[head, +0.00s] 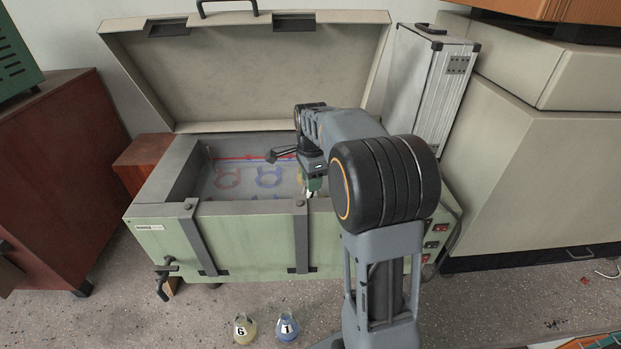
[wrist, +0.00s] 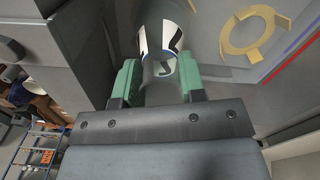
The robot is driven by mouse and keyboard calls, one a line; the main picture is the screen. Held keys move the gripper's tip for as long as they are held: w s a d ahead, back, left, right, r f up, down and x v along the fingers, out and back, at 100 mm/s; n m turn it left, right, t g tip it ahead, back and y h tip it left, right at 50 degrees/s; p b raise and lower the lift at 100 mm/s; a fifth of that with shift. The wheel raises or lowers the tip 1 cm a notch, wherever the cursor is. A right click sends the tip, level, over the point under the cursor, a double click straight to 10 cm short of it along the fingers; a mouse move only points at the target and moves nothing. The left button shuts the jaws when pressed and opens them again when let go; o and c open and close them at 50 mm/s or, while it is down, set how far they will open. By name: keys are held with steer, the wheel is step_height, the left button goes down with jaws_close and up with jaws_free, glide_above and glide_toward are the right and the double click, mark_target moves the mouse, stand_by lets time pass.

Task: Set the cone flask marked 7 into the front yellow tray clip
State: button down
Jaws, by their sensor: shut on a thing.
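My gripper (wrist: 160,80) has green fingers and is shut on the neck of a clear flask (wrist: 163,35) with a white label. The black mark on the label is only partly seen, so I cannot read the number for certain. A yellow tray clip (wrist: 230,40), a ring with tabs, lies on the grey tray floor at the upper right of the wrist view. It looks empty and apart from the flask. In the head view my gripper (head: 313,184) is inside the open box, near its front wall; my arm hides the yellow clip there.
The green box (head: 250,234) has its lid (head: 255,75) raised behind. A red clip (head: 229,170) and a blue clip (head: 268,170) show inside.

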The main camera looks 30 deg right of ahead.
steer(key=shift+c, duration=0.3)
jaws_free()
stand_by(0.3)
step_height(320, 180, up, 5)
steer(key=p, duration=0.3)
steer(key=shift+f+p, duration=0.2)
steer(key=shift+p, duration=0.2)
steer(key=shift+r+p, duration=0.35)
steer(key=shift+r, duration=1.85)
